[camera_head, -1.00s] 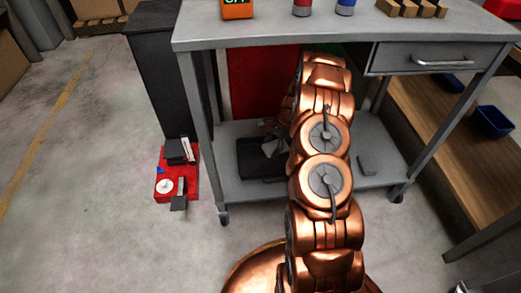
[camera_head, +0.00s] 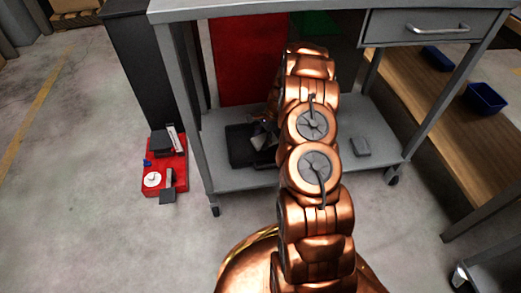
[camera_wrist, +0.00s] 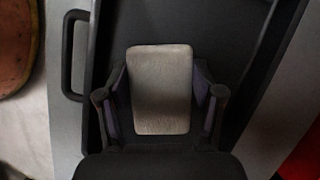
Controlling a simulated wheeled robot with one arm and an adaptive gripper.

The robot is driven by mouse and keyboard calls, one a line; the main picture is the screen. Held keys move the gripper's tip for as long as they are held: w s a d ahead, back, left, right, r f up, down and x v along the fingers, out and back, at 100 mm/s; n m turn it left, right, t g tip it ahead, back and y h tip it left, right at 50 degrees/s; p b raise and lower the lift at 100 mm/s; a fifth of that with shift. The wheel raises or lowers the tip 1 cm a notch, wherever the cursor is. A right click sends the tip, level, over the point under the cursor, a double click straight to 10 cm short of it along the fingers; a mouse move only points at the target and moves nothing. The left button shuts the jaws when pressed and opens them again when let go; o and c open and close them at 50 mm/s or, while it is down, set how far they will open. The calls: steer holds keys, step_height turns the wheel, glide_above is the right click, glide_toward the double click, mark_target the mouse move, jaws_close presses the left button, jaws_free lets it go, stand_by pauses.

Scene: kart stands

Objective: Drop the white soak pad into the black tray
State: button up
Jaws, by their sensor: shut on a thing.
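The white soak pad (camera_wrist: 160,88) is between the two fingers of my gripper (camera_wrist: 160,105) in the wrist view, and the gripper is shut on it. The black tray (camera_wrist: 225,30) lies behind the pad in that view, with its handle at the left. The pad appears over the tray; the height gap cannot be told. In the head view the black tray (camera_head: 240,150) sits on the cart's lower shelf. My gripper (camera_head: 262,138) is at the tray's right part, partly hidden by my arm.
The grey cart's lower shelf (camera_head: 225,180) holds a small grey block (camera_head: 360,147) at the right. The cart's top and legs (camera_head: 195,130) frame the space. A red base with parts (camera_head: 165,180) stands on the floor at left. Blue bins (camera_head: 487,97) sit on a wooden shelf at right.

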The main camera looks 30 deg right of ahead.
steer(key=o, duration=1.2)
steer(key=shift+r, duration=0.1)
steer(key=v, duration=1.2)
steer(key=shift+a, duration=0.1)
